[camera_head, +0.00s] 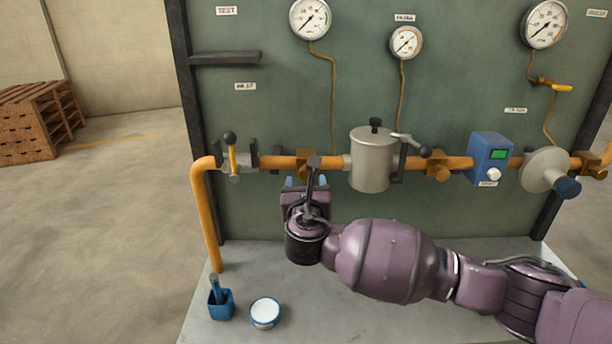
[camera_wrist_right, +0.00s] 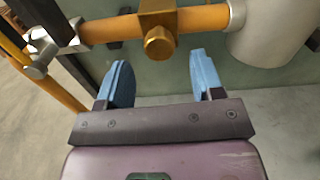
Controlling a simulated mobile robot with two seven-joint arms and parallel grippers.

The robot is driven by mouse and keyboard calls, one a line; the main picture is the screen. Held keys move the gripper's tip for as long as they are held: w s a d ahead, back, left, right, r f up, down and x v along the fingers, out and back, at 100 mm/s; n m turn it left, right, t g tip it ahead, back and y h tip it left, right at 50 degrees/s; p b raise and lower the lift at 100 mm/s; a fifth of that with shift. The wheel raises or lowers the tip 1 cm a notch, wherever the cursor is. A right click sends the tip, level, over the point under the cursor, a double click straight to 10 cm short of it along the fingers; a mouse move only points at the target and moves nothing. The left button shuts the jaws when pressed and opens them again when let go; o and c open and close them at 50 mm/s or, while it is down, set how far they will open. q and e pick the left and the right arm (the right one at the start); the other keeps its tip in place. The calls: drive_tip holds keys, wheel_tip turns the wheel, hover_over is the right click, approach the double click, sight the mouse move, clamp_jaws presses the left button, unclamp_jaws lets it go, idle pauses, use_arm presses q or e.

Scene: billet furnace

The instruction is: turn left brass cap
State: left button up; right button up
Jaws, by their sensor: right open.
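The left brass cap (camera_wrist_right: 160,43) sticks out from a square brass fitting (camera_wrist_right: 158,14) on the orange pipe in the right wrist view. In the head view this fitting (camera_head: 302,158) is partly covered by my right gripper (camera_head: 305,183), and I cannot make out the cap there clearly. My right gripper is open and empty just below and in front of the pipe. In the right wrist view its two blue fingers (camera_wrist_right: 161,72) stand apart, with the cap beyond and between their lines, not touching it. My left gripper is not in view.
A grey metal canister (camera_head: 371,160) sits on the pipe right of the fitting. Another brass cap (camera_head: 437,172) is farther right. A blue holder (camera_head: 221,303) and a white-topped tin (camera_head: 265,312) stand on the base.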

sight(306, 176)
drive_tip(key=shift+w, duration=2.35)
drive_tip(key=c, duration=0.9)
